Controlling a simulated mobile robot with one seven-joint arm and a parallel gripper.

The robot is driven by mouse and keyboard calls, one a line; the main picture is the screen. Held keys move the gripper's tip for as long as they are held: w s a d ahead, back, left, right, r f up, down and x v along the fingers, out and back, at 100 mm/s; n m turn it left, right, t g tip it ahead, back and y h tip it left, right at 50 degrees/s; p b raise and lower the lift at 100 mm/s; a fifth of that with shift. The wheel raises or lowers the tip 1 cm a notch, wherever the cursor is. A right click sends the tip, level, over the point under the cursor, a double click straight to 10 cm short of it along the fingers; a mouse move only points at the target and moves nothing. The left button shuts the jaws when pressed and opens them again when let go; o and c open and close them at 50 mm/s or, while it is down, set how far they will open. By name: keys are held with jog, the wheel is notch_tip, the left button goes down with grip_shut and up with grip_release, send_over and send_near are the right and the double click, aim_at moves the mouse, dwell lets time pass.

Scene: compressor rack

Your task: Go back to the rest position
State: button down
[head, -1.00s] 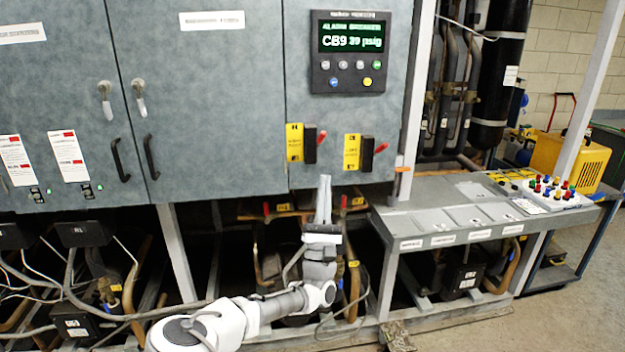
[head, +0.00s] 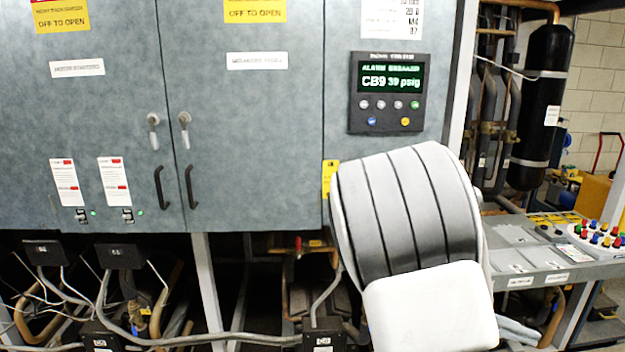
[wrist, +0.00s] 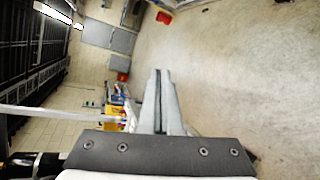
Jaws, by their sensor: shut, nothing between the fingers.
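My gripper (wrist: 161,98) shows in the wrist view with its two fingers together, shut and empty. Open floor and a far wall lie beyond the fingertips there. In the head view my gripper is out of sight; my white and grey arm links stand large in front of the cabinet's right part. They hide the breaker handles below the display and part of the shelf. The grey cabinet (head: 262,130) has its doors closed. The display panel (head: 387,93) reads "CB9 39 psig".
A grey shelf (head: 545,258) with a panel of coloured buttons (head: 600,237) stands at the right. A black cylinder (head: 540,105) and pipes are behind it. Compressors and cables fill the space under the cabinet. The wrist view shows clear floor (wrist: 235,70).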

jog(key=s+a+m+t+y, duration=0.1)
jog(key=s+a+t+y, duration=0.2)
jog(key=s+a+y, duration=0.5)
jog(key=s+a+r+t+y, duration=0.1)
jog(key=a+r+t+y, duration=0.2)
jog(key=a, duration=0.3)
jog(key=s+a+r+t+y, duration=0.2)
jog(key=a+r+t+y, duration=0.1)
jog(key=a, duration=0.4)
jog(key=shift+s+a+r+t, duration=0.25)
jog(key=shift+a+r+t, duration=0.05)
jog(key=shift+r, duration=0.05)
